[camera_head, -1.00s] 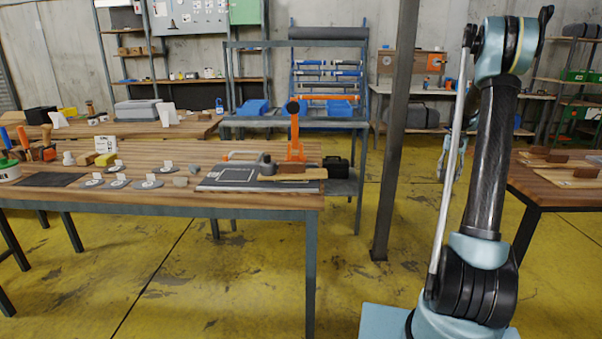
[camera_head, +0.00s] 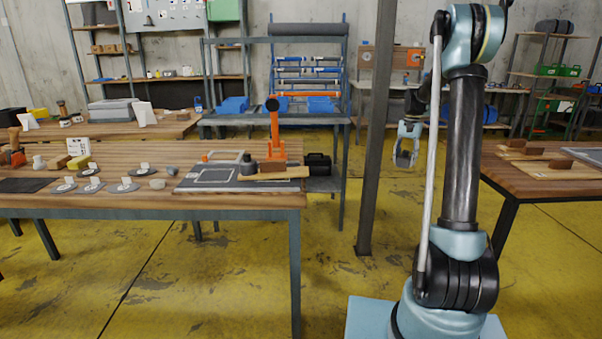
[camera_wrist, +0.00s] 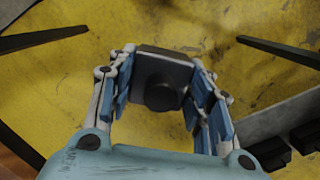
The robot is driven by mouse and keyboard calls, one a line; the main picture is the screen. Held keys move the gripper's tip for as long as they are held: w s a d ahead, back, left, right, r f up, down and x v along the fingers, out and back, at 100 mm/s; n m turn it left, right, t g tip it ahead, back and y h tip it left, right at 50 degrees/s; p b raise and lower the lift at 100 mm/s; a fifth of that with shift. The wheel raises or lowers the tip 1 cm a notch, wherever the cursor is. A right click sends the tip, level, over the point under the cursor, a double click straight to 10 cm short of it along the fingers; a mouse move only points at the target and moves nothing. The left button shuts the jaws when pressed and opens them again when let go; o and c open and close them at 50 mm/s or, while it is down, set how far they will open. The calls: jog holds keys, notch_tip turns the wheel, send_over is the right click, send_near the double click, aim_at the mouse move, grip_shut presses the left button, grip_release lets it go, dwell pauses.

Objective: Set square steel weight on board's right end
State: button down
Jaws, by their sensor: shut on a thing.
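My gripper (camera_head: 406,158) hangs above the floor between the two tables, left of my upright arm. In the wrist view my gripper (camera_wrist: 163,90) is shut on the square steel weight (camera_wrist: 170,68), a dark square block with a round black knob. Its blue finger pads are on both sides of it. In the head view the weight is too small to make out clearly. A thin pale wooden board (camera_head: 280,173) lies at the right end of the left table, apart from my gripper. Other flat boards (camera_head: 540,165) lie on the right table.
The left wooden table (camera_head: 140,200) carries a grey mat, grey discs with tags and an orange stand (camera_head: 274,135). A dark post (camera_head: 375,130) stands between that table and my gripper. The right table (camera_head: 530,180) is near my arm. Yellow floor is open between them.

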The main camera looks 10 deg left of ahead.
jog(key=s+a+r+m, duration=0.2)
jog(key=s+a+r, duration=0.1)
jog(key=a, duration=0.5)
jog(key=s+a+r+m, duration=0.1)
jog(key=s+a+r, duration=0.25)
jog(key=a, duration=0.45)
jog(key=s+a+r+m, duration=0.2)
jog(key=s+a+r, duration=0.1)
jog(key=a, duration=0.5)
jog(key=s+a+r+m, duration=0.3)
jog(key=s+a, duration=0.5)
jog(key=s+a+r+m, duration=0.2)
jog(key=s+a+r, duration=0.1)
jog(key=s+a, duration=0.5)
jog(key=shift+t+y, duration=0.4)
jog(key=shift+s+d+f, duration=0.15)
jog(key=shift+f, duration=2.25)
jog(key=shift+s+d+f, duration=0.15)
jog(key=shift+f, duration=2.2)
jog(key=c, duration=0.8)
grip_release()
jog(key=shift+r, duration=0.1)
jog(key=r, duration=0.4)
jog(key=d+r, duration=0.1)
jog(key=r, duration=0.6)
jog(key=shift+w+d+r, duration=0.15)
jog(key=shift+d+r, duration=0.15)
jog(key=shift+r, duration=0.1)
